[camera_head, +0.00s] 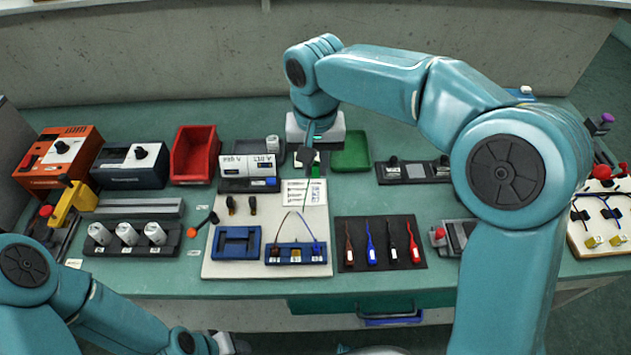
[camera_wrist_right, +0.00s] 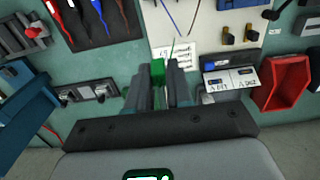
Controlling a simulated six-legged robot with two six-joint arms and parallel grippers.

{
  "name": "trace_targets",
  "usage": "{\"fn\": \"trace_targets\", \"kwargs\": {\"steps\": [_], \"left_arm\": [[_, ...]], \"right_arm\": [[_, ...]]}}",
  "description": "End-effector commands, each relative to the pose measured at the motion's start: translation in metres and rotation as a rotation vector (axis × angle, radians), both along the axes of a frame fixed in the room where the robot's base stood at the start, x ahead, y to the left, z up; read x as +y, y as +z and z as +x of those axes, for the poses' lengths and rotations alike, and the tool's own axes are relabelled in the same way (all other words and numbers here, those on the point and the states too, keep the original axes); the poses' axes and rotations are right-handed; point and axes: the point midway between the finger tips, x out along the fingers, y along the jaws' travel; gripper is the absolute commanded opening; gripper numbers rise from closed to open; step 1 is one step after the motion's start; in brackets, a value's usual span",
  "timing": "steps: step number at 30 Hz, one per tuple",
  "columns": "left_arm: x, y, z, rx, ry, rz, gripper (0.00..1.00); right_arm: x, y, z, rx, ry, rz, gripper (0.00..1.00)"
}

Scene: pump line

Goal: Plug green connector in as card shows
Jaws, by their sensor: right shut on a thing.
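My right gripper (camera_head: 314,158) is over the back of the white board and shut on the green connector (camera_head: 316,171). In the right wrist view the green connector (camera_wrist_right: 158,71) sits between the fingers, with a thin green wire rising from it. The white card (camera_head: 298,193) lies just in front of the gripper; its print is too small to read. A blue socket block (camera_head: 296,262) with thin wires stands at the board's front right. A labelled grey unit (camera_head: 248,184) stands at its back left. My left gripper (camera_head: 225,343) shows only partly at the bottom edge; its jaws cannot be made out.
A dark mat (camera_head: 381,262) with several coloured leads lies right of the board. A blue frame (camera_head: 237,243) and two dark plugs are on the board. A red bin (camera_head: 193,153) and a green tray (camera_head: 351,150) stand behind. My right arm covers the bench's right side.

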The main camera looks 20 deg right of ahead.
Motion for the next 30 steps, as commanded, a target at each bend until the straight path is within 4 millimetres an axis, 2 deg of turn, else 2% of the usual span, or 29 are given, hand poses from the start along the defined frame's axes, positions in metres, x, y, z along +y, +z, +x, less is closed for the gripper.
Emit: {"fn": "trace_targets", "kwargs": {"steps": [1, 5, 7, 11, 15, 18, 23, 30], "left_arm": [[0.0, 0.001, 0.0, 0.0, 0.0, 0.0, 0.43], [0.0, 0.001, 0.0, 0.0, 0.0, 0.0, 0.43], [0.0, 0.001, 0.0, 0.0, 0.0, 0.0, 0.43], [0.0, 0.004, 0.0, 0.0, 0.0, 0.0, 0.43], [0.0, 0.009, 0.0, 0.0, 0.0, 0.0, 0.43], [0.0, 0.012, 0.0, 0.0, 0.0, 0.0, 0.43], [0.0, 0.014, 0.0, 0.0, 0.0, 0.0, 0.43], [0.0, 0.008, 0.0, 0.0, 0.0, 0.0, 0.43]], "right_arm": [[0.0, 0.007, 0.0, -0.001, -0.002, 0.001, 0.0], [0.004, 0.014, 0.009, -0.001, -0.044, 0.003, 0.0], [0.011, 0.0, 0.013, 0.005, -0.083, 0.004, 0.0], [0.03, -0.038, 0.002, 0.007, -0.104, 0.005, 0.0], [0.05, -0.076, -0.025, 0.005, -0.082, 0.008, 0.0], [0.058, -0.093, -0.045, 0.002, -0.049, 0.011, 0.0], [0.063, -0.105, -0.063, -0.002, -0.011, 0.016, 0.0], [0.066, -0.114, -0.064, -0.002, 0.0, 0.018, 0.0]]}}
